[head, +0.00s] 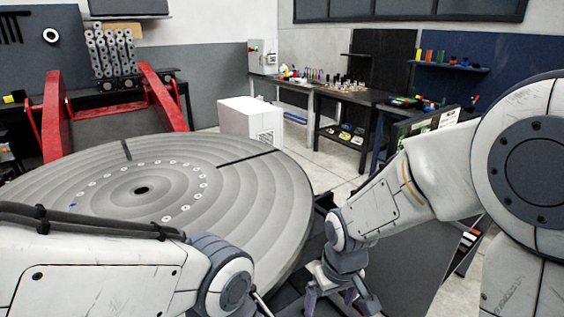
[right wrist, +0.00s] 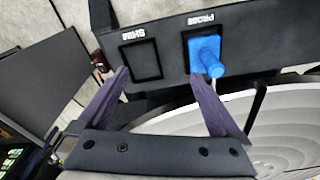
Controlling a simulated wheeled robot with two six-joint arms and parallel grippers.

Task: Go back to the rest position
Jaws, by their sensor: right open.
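My right gripper (head: 332,298) points down at the lower middle of the head view, beside the right edge of the large grey disc (head: 262,190). In the right wrist view its two purple fingers (right wrist: 160,76) stand apart with nothing between them. Beyond them is a dark holder (right wrist: 170,30) with two framed places marked SHIM and PROBE. A blue probe (right wrist: 206,56) sits in the PROBE place, near the right fingertip; I cannot tell whether they touch. The SHIM place (right wrist: 140,60) looks empty. My left arm crosses the lower left of the head view; its gripper is out of view.
The tilted disc has a ring of holes and a small blue mark (head: 73,205). Red supports (head: 55,118) stand behind it. A white box (head: 250,120) is on the floor beyond. Benches (head: 375,97) with tools line the back wall. Some floor is clear between.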

